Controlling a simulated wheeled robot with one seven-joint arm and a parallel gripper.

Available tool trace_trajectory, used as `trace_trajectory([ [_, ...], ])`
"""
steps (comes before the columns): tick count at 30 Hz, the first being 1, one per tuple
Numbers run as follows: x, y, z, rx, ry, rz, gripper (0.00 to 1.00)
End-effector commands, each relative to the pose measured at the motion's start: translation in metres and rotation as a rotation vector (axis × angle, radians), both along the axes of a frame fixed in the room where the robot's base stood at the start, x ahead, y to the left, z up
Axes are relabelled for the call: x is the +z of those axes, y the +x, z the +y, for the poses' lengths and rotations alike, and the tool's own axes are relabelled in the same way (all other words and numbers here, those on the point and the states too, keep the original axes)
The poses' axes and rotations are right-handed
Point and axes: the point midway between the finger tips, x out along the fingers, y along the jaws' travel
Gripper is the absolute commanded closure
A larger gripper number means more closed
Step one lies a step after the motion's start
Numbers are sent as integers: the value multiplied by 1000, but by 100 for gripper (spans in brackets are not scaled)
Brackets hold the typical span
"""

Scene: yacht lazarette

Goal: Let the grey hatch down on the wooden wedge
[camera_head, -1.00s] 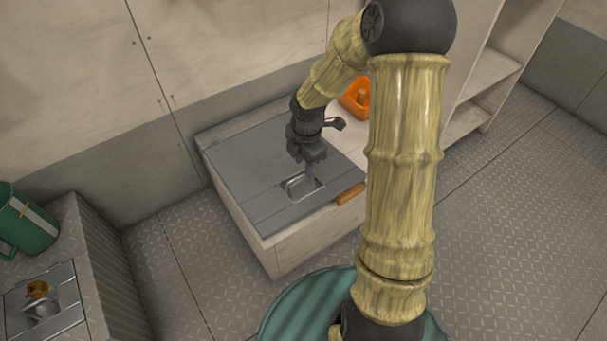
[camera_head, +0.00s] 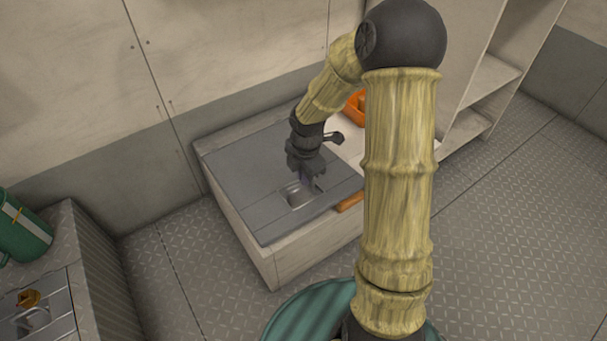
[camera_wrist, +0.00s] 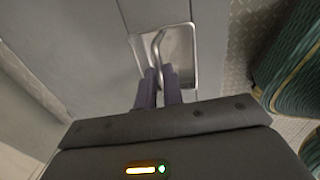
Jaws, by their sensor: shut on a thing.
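The grey hatch (camera_head: 245,165) lies nearly flat over the pale box; I cannot tell whether a small gap is under its front edge. Its metal pull handle sits in a recessed steel tray (camera_head: 296,199) near the front edge. In the wrist view the handle (camera_wrist: 157,48) is a bent bar in the tray. My gripper (camera_head: 308,181) is over the tray, and its two fingers (camera_wrist: 159,84) are shut on the handle. The orange-brown wooden wedge (camera_head: 349,202) is at the hatch's front right edge, partly hidden by my arm. Its contact with the hatch is unclear.
An orange bin (camera_head: 354,107) stands behind my arm on the pale surface right of the hatch. A green container (camera_head: 22,232) stands on a ribbed locker at left. Shelves (camera_head: 492,80) are at the back right. The patterned floor (camera_head: 510,220) at right is clear.

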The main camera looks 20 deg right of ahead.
Motion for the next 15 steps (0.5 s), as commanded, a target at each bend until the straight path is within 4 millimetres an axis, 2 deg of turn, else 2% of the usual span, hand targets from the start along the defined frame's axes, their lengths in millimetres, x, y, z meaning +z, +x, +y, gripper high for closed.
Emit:
trace_trajectory([
  [15,27,9,3,0,1,-4,100],
])
